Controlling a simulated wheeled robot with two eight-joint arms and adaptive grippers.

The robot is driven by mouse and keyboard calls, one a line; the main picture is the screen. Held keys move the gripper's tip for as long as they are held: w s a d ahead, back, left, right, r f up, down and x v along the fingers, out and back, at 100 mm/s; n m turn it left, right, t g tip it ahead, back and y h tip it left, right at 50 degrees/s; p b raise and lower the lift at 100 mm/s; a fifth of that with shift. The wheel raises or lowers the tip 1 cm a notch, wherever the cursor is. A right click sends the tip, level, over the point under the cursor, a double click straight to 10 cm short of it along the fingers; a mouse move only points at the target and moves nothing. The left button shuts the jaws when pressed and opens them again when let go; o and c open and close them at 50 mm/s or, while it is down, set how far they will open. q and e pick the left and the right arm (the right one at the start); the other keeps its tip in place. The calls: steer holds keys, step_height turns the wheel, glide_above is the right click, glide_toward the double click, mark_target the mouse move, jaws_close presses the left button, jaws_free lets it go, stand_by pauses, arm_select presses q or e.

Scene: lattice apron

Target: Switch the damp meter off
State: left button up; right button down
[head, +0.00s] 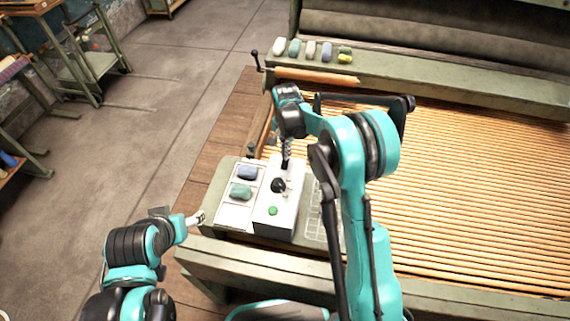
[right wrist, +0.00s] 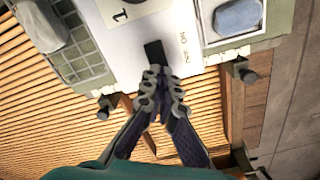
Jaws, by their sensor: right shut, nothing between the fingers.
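The damp meter is a white box (head: 285,215) with a black knob (head: 278,185) and a green button (head: 273,211). In the right wrist view, a black switch (right wrist: 155,52) stands at the white panel's near edge, with small lettering beside it. My right gripper (head: 286,160) points down at the box's far end. It is shut and empty. In the right wrist view its fingertips (right wrist: 160,76) are right at the black switch; whether they touch cannot be told. My left gripper (head: 197,218) is left of the apron's corner; its finger opening is unclear.
A tray beside the meter holds a blue lump (head: 247,172) and a green lump (head: 241,191). A keypad-like grid (head: 316,215) lies to the right. The slatted apron (head: 460,190) fills the right side. Several lumps line the far rail (head: 420,80).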

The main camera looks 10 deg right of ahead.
steer(key=shift+f+b, duration=0.6)
steer(key=shift+f, duration=0.35)
steer(key=shift+r, duration=0.15)
steer(key=shift+r+p, duration=2.3)
steer(key=shift+r, duration=1.15)
steer(key=s+d+r+n+t, duration=0.3)
steer(key=s+r+n+t, duration=0.15)
steer(key=s+r, duration=0.9)
steer(key=s+d+n+t, duration=0.2)
steer(key=s+n, duration=0.4)
steer(key=s, duration=0.8)
steer(key=shift+f, duration=0.15)
